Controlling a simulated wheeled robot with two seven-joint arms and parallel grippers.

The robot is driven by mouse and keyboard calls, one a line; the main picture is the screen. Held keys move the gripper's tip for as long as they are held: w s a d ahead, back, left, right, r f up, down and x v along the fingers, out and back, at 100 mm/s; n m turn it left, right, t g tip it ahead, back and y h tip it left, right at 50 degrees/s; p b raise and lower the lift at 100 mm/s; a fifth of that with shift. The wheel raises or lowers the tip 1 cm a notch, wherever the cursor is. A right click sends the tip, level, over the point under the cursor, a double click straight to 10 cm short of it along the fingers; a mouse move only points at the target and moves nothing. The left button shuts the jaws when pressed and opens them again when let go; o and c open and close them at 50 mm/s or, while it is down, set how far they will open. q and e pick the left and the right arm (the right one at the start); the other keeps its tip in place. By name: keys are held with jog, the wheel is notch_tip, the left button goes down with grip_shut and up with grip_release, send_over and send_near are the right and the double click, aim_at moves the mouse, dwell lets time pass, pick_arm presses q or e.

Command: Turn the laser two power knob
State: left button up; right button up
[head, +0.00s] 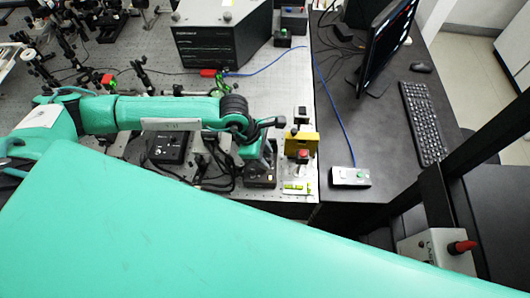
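My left arm comes in from the left over the optical bench, and its gripper (262,160) points down at the bench's front right part. The gripper is above or against a small dark box (262,181), and whether it touches the box is unclear. The fingertips are small and partly hidden, so I cannot tell whether they are open or shut. Another black box (168,149) with a knob-like top sits left of it, partly behind my arm. No readable label marks either as laser two, and any knob under the gripper is hidden. My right gripper is out of view.
A yellow block with a red button (303,154) stands right of the gripper, close by. Cables lie left of it. A dark spectrometer housing (222,40) stands behind. The black desk holds a white button box (350,177), a keyboard (424,121) and a monitor (388,40).

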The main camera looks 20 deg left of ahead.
pick_arm(q)
grip_shut()
jog(key=shift+s+f+n+b, duration=0.1)
jog(key=shift+f+n+b, duration=0.15)
jog(key=shift+b, duration=0.45)
jog(key=shift+r+n, duration=0.25)
jog(key=shift+n, duration=0.1)
grip_release()
